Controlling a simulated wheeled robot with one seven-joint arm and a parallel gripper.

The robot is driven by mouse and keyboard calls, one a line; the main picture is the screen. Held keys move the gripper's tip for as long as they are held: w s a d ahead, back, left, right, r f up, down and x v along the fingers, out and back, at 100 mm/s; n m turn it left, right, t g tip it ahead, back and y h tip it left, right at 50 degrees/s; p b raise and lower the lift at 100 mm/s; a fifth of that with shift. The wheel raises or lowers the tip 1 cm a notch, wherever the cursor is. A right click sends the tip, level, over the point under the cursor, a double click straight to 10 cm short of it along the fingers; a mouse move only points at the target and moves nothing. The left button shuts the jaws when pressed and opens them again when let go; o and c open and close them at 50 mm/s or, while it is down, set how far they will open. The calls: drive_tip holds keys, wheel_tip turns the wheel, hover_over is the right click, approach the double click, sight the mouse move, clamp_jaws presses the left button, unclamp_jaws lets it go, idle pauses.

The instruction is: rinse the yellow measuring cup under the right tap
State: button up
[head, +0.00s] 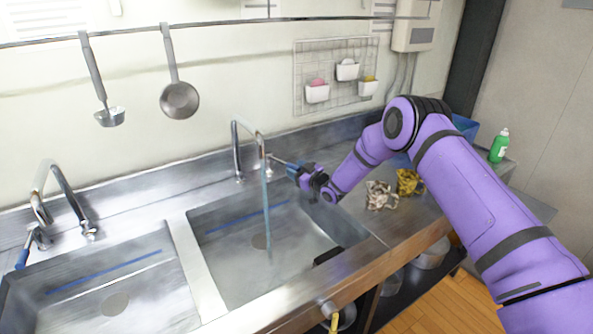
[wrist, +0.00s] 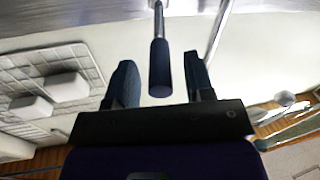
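The right tap (head: 250,145) stands behind the right sink (head: 215,262), and a stream of water (head: 267,220) falls from it into that sink. My gripper (head: 297,170) is at the tap's side lever (head: 280,161). In the wrist view, the lever's dark blue grip (wrist: 160,68) sits between the two fingers of my gripper (wrist: 160,88), with gaps on both sides. The gripper is open around it.
A left sink (head: 75,265) with its own tap (head: 50,190) lies to the left. A patterned cloth (head: 381,196) and a yellow crumpled cloth (head: 409,182) lie on the right counter. A black object (head: 328,256) is at the right sink's front right. A green bottle (head: 499,147) stands far right.

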drive_tip(key=v, duration=1)
drive_tip(key=shift+s+d, duration=0.25)
drive_tip(key=shift+d, duration=0.05)
drive_tip(key=shift+r, duration=0.1)
